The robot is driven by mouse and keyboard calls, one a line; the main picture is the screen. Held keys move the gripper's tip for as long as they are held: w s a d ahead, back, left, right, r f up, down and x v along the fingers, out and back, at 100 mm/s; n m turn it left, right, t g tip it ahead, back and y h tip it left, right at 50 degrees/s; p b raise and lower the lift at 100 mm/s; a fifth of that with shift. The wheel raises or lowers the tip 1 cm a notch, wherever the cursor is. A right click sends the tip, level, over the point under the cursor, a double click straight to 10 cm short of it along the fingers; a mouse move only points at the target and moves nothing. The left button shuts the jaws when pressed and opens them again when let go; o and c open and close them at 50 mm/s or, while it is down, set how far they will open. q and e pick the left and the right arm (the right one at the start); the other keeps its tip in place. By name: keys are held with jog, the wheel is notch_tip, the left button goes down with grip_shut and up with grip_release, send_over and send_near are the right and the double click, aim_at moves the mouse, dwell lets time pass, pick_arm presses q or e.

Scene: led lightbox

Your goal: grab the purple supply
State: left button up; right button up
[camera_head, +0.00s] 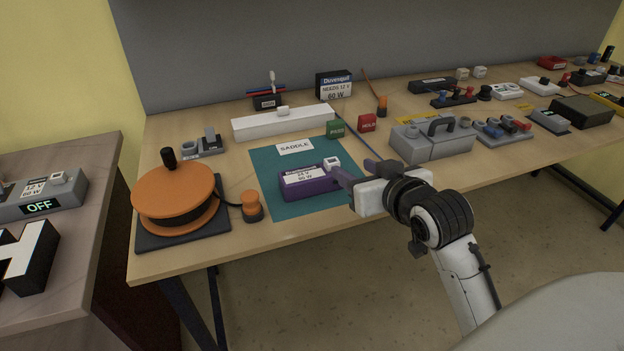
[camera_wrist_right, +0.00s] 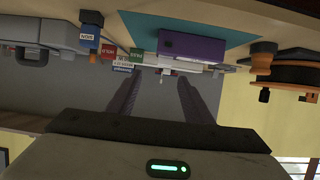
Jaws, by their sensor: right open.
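The purple supply (camera_head: 312,187) is a small purple box with a white label reading 60 W and a pale block at its right end. It lies on the teal mat (camera_head: 268,188) near the table's front edge. It also shows in the upside-down right wrist view (camera_wrist_right: 190,47). My right gripper (camera_head: 352,172) is open and empty, just right of the supply, its purple-grey fingers pointing toward it. In the right wrist view, my right gripper's fingers (camera_wrist_right: 158,76) extend with a gap between them. Contact with the supply cannot be told. My left gripper is out of view.
An orange reel (camera_head: 172,190) with an orange plug (camera_head: 252,205) stands left of the mat. A long white bar (camera_head: 283,123) and green and red blocks lie behind. A grey carrying case (camera_head: 432,140) stands right. A SADDLE card (camera_head: 295,147) lies on the mat.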

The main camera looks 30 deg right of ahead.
aim_at(331, 159)
jog(key=x, duration=0.3)
jog(key=shift+w+f, duration=0.2)
jog(key=shift+w, duration=0.05)
jog(key=shift+a+x, duration=0.2)
jog(key=shift+x, duration=1.1)
jog(key=shift+a+x, duration=0.2)
jog(key=shift+x, duration=1.15)
grip_shut()
